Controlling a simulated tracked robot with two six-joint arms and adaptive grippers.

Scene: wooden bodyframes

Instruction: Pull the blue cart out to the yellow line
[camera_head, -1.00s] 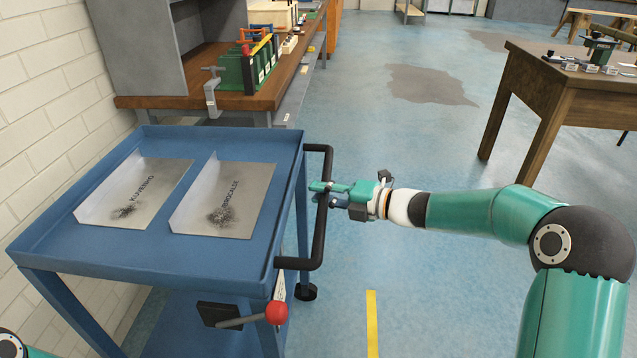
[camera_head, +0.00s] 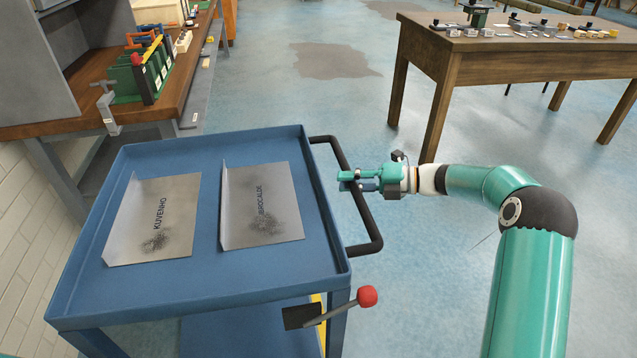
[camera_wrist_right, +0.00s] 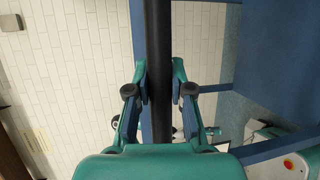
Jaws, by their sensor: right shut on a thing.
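The blue cart (camera_head: 98,250) stands in the left half of the head view, with a flat tray top and a black handle (camera_head: 375,230) on its right side. My right gripper (camera_head: 350,180) is shut around the handle's long bar; in the right wrist view the dark bar (camera_wrist_right: 158,40) runs between both fingers. The yellow line (camera_head: 322,308) shows only as a short piece beside the cart's near right leg; the cart hides the rest. A lever with a red knob (camera_head: 367,296) sticks out low on the cart. My left gripper is out of view.
Two metal plates lie on the cart top, marked KUVENHO (camera_head: 160,215) and a partly readable word (camera_head: 250,195), each with dark filings. A workbench (camera_head: 60,128) stands behind left, a wooden table (camera_head: 450,60) at back right. Floor to the right is open.

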